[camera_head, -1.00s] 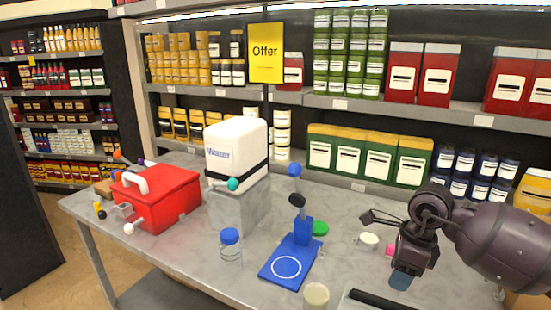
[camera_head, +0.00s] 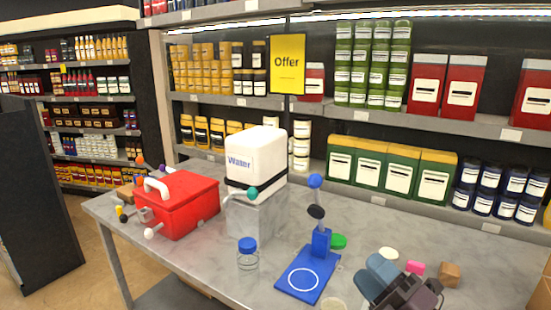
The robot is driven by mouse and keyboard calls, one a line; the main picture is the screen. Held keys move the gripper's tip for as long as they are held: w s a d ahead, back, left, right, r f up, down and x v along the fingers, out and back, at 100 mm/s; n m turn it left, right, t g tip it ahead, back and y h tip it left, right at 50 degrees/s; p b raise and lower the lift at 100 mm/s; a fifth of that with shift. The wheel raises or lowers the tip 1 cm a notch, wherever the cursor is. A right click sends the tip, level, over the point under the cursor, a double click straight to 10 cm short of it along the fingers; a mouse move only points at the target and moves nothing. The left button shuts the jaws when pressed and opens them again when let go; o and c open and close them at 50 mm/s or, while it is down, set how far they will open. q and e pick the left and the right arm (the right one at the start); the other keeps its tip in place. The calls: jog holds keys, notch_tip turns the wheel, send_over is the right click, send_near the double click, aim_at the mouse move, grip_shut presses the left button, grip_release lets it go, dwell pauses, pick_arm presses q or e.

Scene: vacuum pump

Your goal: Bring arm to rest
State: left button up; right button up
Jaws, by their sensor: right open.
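My right gripper (camera_head: 381,276) is at the lower right of the head view, over the table's right part. Its two blue-grey fingers are apart and hold nothing that I can see. The grey table (camera_head: 190,255) carries a red vacuum pump box (camera_head: 185,203) with a white handle at the left. A white water canister (camera_head: 256,157) stands on a grey block behind the middle. A blue stand (camera_head: 308,272) with a ringed base and a jar with a blue lid (camera_head: 248,257) are left of my gripper. My left gripper is out of view.
A green lid (camera_head: 338,241) lies behind the blue stand. A white lid (camera_head: 388,254), a pink piece (camera_head: 415,267) and a brown block (camera_head: 448,274) lie close around my right gripper. Stocked shelves (camera_head: 390,203) rise behind the table. Bare tabletop lies at the front left.

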jog(key=s+d+f+m+g+h, duration=0.1)
jog(key=s+d+f+m+h, duration=0.2)
jog(key=d+f+m+h, duration=0.45)
jog(key=s+d+f+m+g+h, duration=0.15)
jog(key=d+f+m+h, duration=0.25)
jog(key=m+h, duration=0.7)
jog(key=s+f+m+g+y, duration=0.2)
jog(key=s+f+m+g, duration=0.3)
jog(key=s, duration=0.5)
jog(key=s+f+m+g+y, duration=0.2)
jog(key=s+f+m+g, duration=0.1)
jog(key=s+f+g, duration=0.5)
jog(key=w+f+n+t, duration=0.1)
jog(key=w+f+t, duration=0.5)
jog(key=f+t, duration=0.3)
jog(key=shift+w+a+t+y, duration=0.2)
jog(key=shift+w+t+y, duration=0.1)
jog(key=shift+t+y, duration=0.05)
